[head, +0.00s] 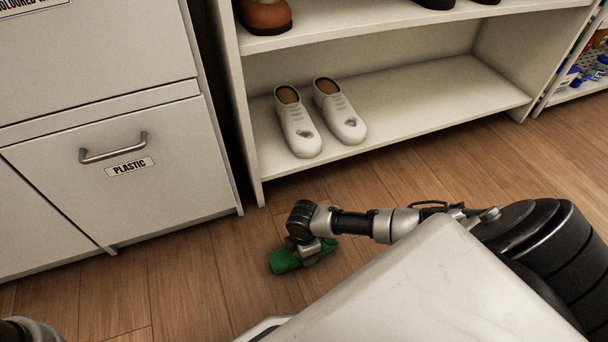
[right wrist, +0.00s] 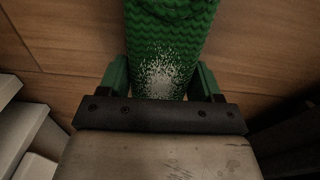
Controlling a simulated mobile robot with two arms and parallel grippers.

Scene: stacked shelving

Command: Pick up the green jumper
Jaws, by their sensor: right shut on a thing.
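The green jumper (head: 284,261) is a small rolled or folded bundle at the wooden floor, in front of the white shelf. In the right wrist view the jumper (right wrist: 170,40) has a knitted texture with a speckled white patch. My right gripper (head: 312,254) reaches down over it from the right. In the right wrist view its fingers (right wrist: 160,85) stand on both sides of the jumper and are shut on it. I cannot tell whether the jumper is clear of the floor. My left gripper is not in view; only a bit of my left arm shows at the lower left corner.
A white shelf (head: 425,115) holds a pair of white shoes (head: 298,125) on its lowest board and brown shoes (head: 264,14) above. A white cabinet with a drawer labelled PLASTIC (head: 130,190) stands at the left. The wooden floor (head: 190,275) left of the jumper is clear.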

